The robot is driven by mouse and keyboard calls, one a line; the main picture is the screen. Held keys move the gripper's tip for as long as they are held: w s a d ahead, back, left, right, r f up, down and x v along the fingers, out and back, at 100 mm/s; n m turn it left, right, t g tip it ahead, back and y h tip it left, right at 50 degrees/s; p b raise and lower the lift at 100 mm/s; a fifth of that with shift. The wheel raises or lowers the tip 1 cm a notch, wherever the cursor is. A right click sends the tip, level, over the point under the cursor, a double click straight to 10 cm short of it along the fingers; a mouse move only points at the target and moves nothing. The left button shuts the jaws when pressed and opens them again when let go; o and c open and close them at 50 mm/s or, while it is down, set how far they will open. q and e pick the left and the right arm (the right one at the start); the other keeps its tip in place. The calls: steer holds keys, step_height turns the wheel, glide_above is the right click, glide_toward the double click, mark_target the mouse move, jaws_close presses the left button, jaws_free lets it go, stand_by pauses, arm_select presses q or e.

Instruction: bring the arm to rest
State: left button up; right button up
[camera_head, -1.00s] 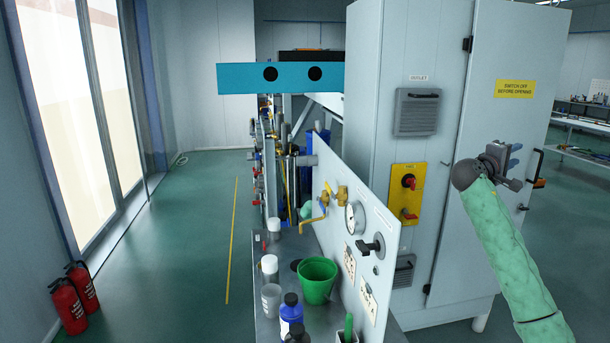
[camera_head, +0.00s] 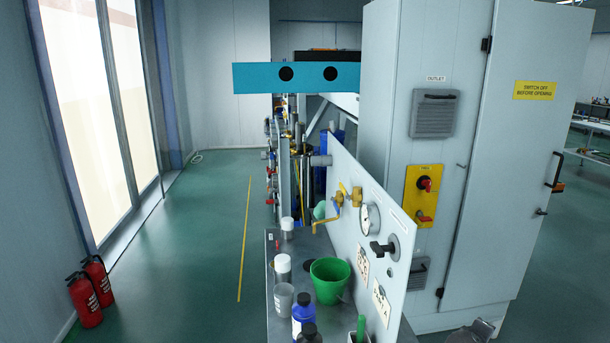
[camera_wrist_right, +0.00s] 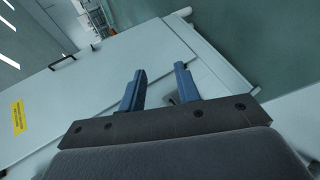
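My right gripper (camera_wrist_right: 160,70) shows in the right wrist view with its two blue fingers apart and nothing between them. Beyond the fingers is the pale cabinet, seen at a tilt. In the head view only a small grey piece of what looks like my right arm shows at the bottom edge, in front of the cabinet (camera_head: 530,180); its fingers cannot be made out there. My left gripper and arm are not in either view.
An upright panel (camera_head: 340,190) with a gauge, valves and a black handle stands on a bench. The bench holds a green cup (camera_head: 329,283), bottles (camera_head: 302,315) and jars. Two fire extinguishers (camera_head: 86,297) stand at the left.

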steer(key=s+a+f+g+y, duration=0.2)
steer(key=s+a+f, duration=0.4)
steer(key=s, duration=0.6)
steer(key=s+a+f+m+g+y, duration=0.15)
steer(key=s+a+f, duration=0.25)
steer(key=s+f, duration=0.55)
steer(key=s+a+f+n+g+y, duration=0.1)
steer(key=s+a+f+g+y, duration=0.3)
steer(key=s, duration=1)
steer(key=a+f+m+t+y, duration=0.1)
steer(key=a+f+m+y, duration=0.1)
steer(key=a, duration=2)
steer(key=shift+m+y, duration=0.65)
steer(key=shift+m, duration=0.5)
